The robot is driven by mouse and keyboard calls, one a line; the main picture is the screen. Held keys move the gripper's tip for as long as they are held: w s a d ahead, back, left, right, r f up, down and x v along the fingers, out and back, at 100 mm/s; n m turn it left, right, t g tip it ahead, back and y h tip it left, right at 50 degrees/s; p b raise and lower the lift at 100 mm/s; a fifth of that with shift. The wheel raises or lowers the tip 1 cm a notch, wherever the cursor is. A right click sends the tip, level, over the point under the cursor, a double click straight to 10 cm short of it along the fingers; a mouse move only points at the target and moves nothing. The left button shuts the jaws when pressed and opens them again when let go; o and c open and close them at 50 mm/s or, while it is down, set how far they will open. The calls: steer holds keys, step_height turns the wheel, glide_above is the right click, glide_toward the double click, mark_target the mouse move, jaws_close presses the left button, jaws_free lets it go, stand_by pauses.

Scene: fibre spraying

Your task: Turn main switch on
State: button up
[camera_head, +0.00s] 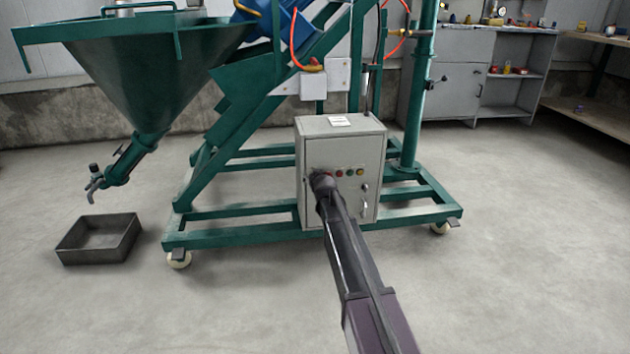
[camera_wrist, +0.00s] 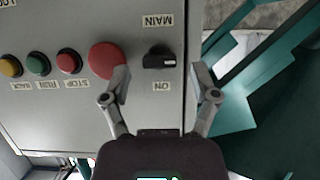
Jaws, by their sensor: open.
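The main switch (camera_wrist: 157,60) is a black rotary knob on the grey control box (camera_head: 345,150). In the wrist view its labels appear upside down, with MAIN above it and ON below it. The knob lies crosswise there, with a pale mark near its right end. My gripper (camera_wrist: 160,78) is open, with one finger on each side of the knob; I cannot tell whether either touches it. The left fingertip overlaps the edge of the large red button (camera_wrist: 107,61). In the head view my gripper (camera_head: 323,184) is at the box's front left and hides the switch.
Red, green and yellow buttons (camera_wrist: 38,65) line the panel beside the red button. The box stands on a green wheeled frame (camera_head: 250,236) with a hopper (camera_head: 150,75). A dark tray (camera_head: 100,240) lies at left. The floor is clear at right.

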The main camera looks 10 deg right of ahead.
jaws_close()
steer(key=shift+m+y, duration=0.4)
steer(key=shift+w+d+f+m+t+y+b, duration=0.1)
steer(key=shift+d+m+t+y+b, duration=0.1)
steer(key=shift+m+y+b, duration=0.8)
steer(key=shift+d+f+m+t+y+b, duration=0.15)
steer(key=shift+m+y, duration=0.45)
steer(key=shift+m, duration=1)
steer(key=shift+r, duration=0.1)
